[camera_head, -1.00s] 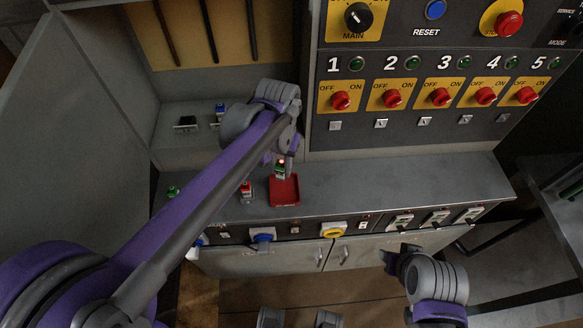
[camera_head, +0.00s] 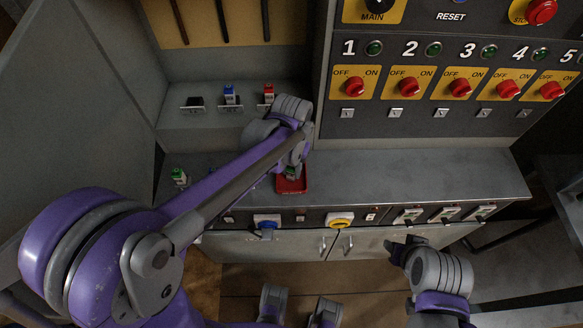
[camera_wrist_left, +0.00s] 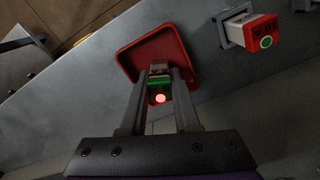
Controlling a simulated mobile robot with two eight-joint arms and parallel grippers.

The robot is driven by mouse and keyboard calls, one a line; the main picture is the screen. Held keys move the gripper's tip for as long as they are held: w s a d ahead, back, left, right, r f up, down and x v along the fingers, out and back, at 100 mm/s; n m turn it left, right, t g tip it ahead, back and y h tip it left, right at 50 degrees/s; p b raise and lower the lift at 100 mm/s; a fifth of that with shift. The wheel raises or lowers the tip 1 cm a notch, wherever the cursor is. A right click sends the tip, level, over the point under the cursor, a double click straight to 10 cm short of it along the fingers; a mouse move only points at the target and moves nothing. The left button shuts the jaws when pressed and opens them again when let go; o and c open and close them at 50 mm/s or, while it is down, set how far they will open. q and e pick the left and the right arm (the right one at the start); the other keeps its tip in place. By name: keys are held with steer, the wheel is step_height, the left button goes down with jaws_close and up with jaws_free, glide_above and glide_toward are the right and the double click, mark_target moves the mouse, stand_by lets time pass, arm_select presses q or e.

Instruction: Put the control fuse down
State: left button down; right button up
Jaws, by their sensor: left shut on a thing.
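The control fuse (camera_wrist_left: 159,86), a small pale block with a green top and a lit red spot, is between the fingers of my left gripper (camera_wrist_left: 158,92), which is shut on it. In the head view my left gripper (camera_head: 294,168) is at the red tray (camera_head: 298,187), mostly covering the fuse. The tray also shows in the left wrist view (camera_wrist_left: 133,58), just beyond the fuse. I cannot tell whether the fuse touches the tray floor. My right gripper (camera_head: 404,248) hangs in front of the cabinet, away from the counter; its finger gap is unclear.
A red fuse (camera_wrist_left: 255,34) stands in a socket beside the tray. A green fuse (camera_head: 179,177) stands at the counter's left. A blue fuse (camera_head: 229,95) and another red fuse (camera_head: 268,94) stand on the back ledge. The counter (camera_head: 420,170) is clear to the right.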

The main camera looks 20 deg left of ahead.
arm_select(q)
steer(key=shift+f, duration=0.15)
steer(key=c, duration=0.6)
jaws_free()
steer(key=shift+c, duration=0.2)
steer(key=shift+r, duration=0.35)
step_height(320, 180, up, 12)
steer(key=p, duration=0.1)
steer(key=s+a+f+t, duration=0.2)
steer(key=s+a+f, duration=0.1)
steer(key=s, duration=0.4)
steer(key=s+a+f+n+t, duration=0.1)
steer(key=s+a+f+t, duration=0.2)
steer(key=s+f, duration=0.2)
steer(key=s, duration=0.2)
steer(key=shift+s+a, duration=0.3)
steer(key=shift+s, duration=0.1)
